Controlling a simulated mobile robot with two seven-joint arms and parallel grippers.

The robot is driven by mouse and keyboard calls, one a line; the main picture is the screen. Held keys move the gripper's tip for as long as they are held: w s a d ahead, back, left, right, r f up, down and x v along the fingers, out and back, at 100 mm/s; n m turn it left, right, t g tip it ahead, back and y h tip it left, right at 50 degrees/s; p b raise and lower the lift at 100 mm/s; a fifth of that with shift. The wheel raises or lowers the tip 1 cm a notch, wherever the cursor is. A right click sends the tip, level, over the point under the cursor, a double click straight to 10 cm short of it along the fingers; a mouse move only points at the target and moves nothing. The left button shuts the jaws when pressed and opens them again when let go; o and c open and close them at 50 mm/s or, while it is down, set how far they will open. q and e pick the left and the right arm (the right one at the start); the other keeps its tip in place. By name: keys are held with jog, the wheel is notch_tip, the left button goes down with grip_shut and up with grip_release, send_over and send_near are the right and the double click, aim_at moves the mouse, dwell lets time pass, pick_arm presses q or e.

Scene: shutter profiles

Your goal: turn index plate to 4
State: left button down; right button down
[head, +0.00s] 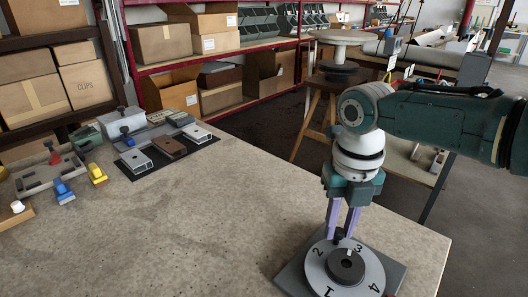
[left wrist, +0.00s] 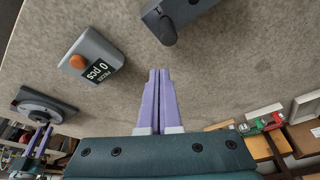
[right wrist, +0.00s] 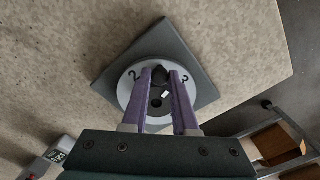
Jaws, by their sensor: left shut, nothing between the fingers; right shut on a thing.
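The index plate (head: 316,268) is a light grey disc with numbers 1 to 4 and a dark round hub (head: 346,266), on a square dark grey base (head: 291,278) near the table's front right corner. My right gripper (head: 341,234) points down and is shut on a small dark knob (right wrist: 160,74) near the disc's rim, between 2 and 3. A small white mark (right wrist: 166,94) shows between the knob and hub. The plate also shows in the left wrist view (left wrist: 42,107). My left gripper (left wrist: 159,72) is shut and empty above the table, outside the head view.
A grey counter box (left wrist: 92,55) with an orange button reads 0 pcs. A dark device with a black handle (left wrist: 168,32) is near the left fingertips. Profiles on a black mat (head: 170,150) and clamps lie at the far left. The table middle is clear.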

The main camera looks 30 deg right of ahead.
dwell(0.3)
jog(key=c, duration=0.7)
grip_release()
notch_tip(320, 180, up, 10)
jog(key=shift+f+p, duration=0.1)
jog(key=shift+p, duration=0.85)
jog(key=shift+a, duration=0.1)
